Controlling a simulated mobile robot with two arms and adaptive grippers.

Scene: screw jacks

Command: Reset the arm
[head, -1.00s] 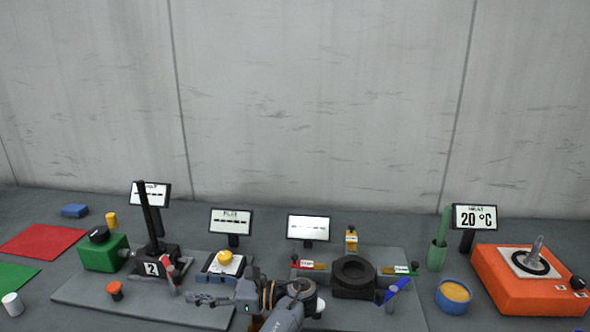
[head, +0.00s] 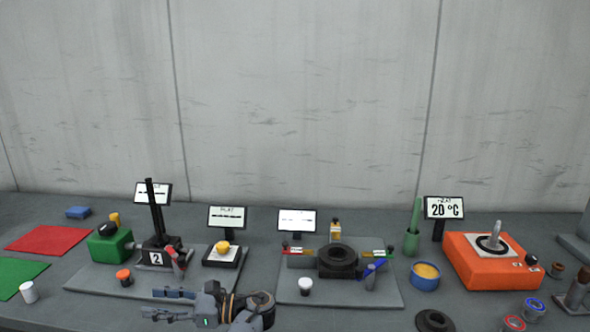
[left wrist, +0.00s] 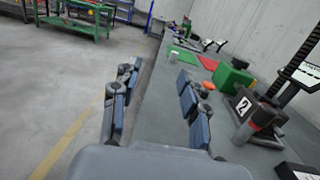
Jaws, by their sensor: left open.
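My left gripper (head: 172,303) is open and empty at the front edge of the bench in the head view, its fingers pointing left. In the left wrist view its two blue-grey fingers (left wrist: 156,103) stand apart with nothing between them. The left gripper is in front of the grey plate that bears the black jack labelled 2 (head: 160,250); the jack also shows in the left wrist view (left wrist: 242,106). An orange-capped knob (head: 124,277) stands on that plate beyond the fingers. My right gripper is not in view.
A green box (head: 108,246), red mat (head: 48,240) and green mat (head: 18,277) lie left. A black ring fixture (head: 337,262), blue bowl (head: 425,280) and orange heater (head: 485,265) stand right. In the left wrist view, open floor (left wrist: 50,95) lies left of the bench.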

